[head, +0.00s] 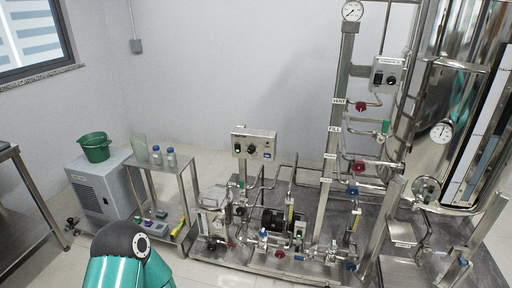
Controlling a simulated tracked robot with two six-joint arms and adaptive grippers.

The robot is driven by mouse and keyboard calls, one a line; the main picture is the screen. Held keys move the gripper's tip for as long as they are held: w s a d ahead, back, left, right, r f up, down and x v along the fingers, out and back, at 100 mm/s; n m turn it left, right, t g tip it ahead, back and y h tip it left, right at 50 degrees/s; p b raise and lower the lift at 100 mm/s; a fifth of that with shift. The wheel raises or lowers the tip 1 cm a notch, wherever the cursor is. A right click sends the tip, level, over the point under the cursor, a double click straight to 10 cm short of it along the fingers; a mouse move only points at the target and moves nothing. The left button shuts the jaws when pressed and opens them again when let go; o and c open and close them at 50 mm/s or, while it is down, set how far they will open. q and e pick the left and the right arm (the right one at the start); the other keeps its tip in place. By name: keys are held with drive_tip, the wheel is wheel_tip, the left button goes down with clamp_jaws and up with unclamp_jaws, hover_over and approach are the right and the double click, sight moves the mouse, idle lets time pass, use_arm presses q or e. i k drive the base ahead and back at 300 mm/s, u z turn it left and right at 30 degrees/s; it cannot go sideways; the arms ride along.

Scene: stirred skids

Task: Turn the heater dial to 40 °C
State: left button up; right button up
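Two control boxes with dials are in the head view. One grey box (375,90) is fixed at the upper right beside the steel tank, with a black knob (378,78) and a small label too small to read. The other, a wider steel box (262,134), stands on the skid at the centre, with black knobs (238,148) on its face. I cannot tell which carries the heater dial, and no dial setting is legible. Neither of my grippers is in view; only a teal and black link of my arm shows at the bottom left.
The skid of pipes, valves and a dark pump (272,219) fills the centre. The tall tank (450,95) stands at the right. A steel trolley (180,165) with bottles and a grey cabinet (100,190) with a green bucket (95,148) stand at the left.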

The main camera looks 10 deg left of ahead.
sight(251, 149)
drive_tip(key=k, duration=0.6)
drive_tip(key=u, duration=0.55)
drive_tip(key=i, duration=1.1)
drive_tip(key=u, duration=0.75)
drive_tip(key=i, duration=1.2)
drive_tip(key=z, duration=0.25)
